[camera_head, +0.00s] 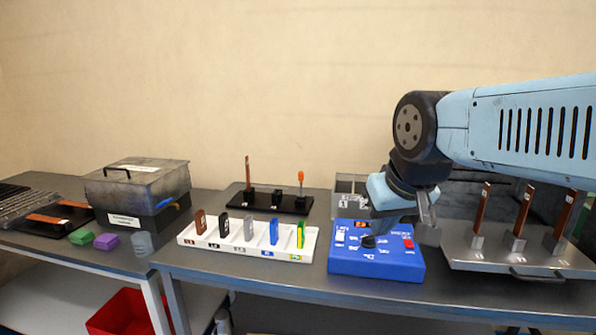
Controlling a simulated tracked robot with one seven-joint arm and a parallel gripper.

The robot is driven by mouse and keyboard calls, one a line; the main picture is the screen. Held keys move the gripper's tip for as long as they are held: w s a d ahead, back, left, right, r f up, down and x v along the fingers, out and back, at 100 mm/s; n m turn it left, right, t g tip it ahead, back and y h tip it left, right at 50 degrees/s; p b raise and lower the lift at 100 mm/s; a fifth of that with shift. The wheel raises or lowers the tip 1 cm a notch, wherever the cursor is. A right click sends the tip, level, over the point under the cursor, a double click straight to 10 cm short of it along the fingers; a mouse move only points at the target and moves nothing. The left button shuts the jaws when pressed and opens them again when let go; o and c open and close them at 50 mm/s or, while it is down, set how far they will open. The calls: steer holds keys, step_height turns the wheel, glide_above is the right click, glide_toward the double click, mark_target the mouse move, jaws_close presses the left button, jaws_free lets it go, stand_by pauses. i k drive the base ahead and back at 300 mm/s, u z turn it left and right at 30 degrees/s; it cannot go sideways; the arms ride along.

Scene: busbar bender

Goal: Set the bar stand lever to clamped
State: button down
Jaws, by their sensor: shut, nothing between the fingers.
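The bar stand (268,204) is a black base at the back middle of the bench. An upright copper bar (248,172) stands at its left end. A lever (300,181) with an orange knob stands about upright at its right end. Which marked position the lever is in is too small to tell. My gripper (428,234) hangs at the right, above or beside the right edge of a blue control box. It is shut and empty, apart from the lever and well to its right. My wrist hides part of its fingers.
The blue control box (345,264) with a dark knob stands at the front. A white tray (205,243) with several coloured pieces lies before the stand. A grey plate (468,261) with upright copper bars is at right. A lidded box (135,190) is at left.

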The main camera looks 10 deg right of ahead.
mark_target(300, 174)
steer(key=z, duration=0.1)
steer(key=i, duration=0.95)
steer(key=u, duration=0.1)
